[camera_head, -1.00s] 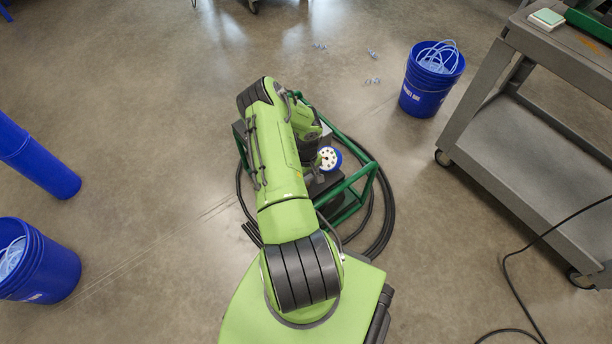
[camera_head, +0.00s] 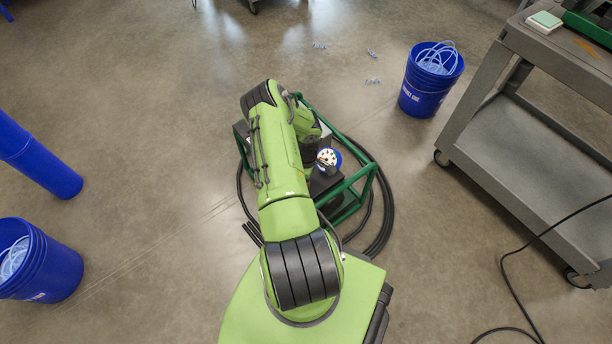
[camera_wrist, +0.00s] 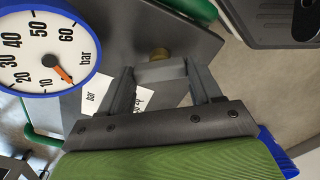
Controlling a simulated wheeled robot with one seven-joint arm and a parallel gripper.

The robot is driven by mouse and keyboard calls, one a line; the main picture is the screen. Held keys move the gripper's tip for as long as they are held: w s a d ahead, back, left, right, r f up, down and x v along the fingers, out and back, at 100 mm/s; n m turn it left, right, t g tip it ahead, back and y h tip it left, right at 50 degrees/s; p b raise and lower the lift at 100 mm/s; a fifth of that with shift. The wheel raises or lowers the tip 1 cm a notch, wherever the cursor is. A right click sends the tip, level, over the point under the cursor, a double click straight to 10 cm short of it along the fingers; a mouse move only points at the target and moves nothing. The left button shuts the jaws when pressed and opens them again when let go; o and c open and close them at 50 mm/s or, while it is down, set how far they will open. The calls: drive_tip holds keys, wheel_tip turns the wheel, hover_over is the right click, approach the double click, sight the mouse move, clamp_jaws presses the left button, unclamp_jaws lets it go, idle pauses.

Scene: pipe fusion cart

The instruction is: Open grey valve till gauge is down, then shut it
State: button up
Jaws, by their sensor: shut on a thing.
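The round white gauge (camera_wrist: 42,48) with a blue rim fills the upper left of the wrist view. Its orange needle points to the lower right, past the 10 mark, near the low end of the bar scale. It also shows in the head view (camera_head: 328,157), small, on the green-framed unit. My gripper (camera_wrist: 162,78) is shut on a grey bar-shaped piece, the grey valve's handle (camera_wrist: 160,71), between its two fingers. My arm hides the valve in the head view.
A green tube frame (camera_head: 352,203) surrounds the unit, with black hoses (camera_head: 388,215) coiled round it. A blue bucket (camera_head: 425,100) and a grey cart (camera_head: 520,150) stand to the right. Another blue bucket (camera_head: 48,270) is at the left. Open floor lies between.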

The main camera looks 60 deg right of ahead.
drive_tip(key=n+p, duration=0.1)
drive_tip(key=n, duration=0.4)
drive_tip(key=shift+r+n+p, duration=0.1)
drive_tip(key=shift+n+p, duration=0.2)
drive_tip(key=n+p, duration=0.2)
drive_tip(key=n, duration=0.3)
drive_tip(key=shift+n, duration=0.4)
drive_tip(key=o, duration=1.1)
drive_tip(key=shift+c, duration=0.2)
wheel_tip(320, 180, up, 16)
drive_tip(key=p, duration=0.5)
drive_tip(key=shift+f, duration=0.2)
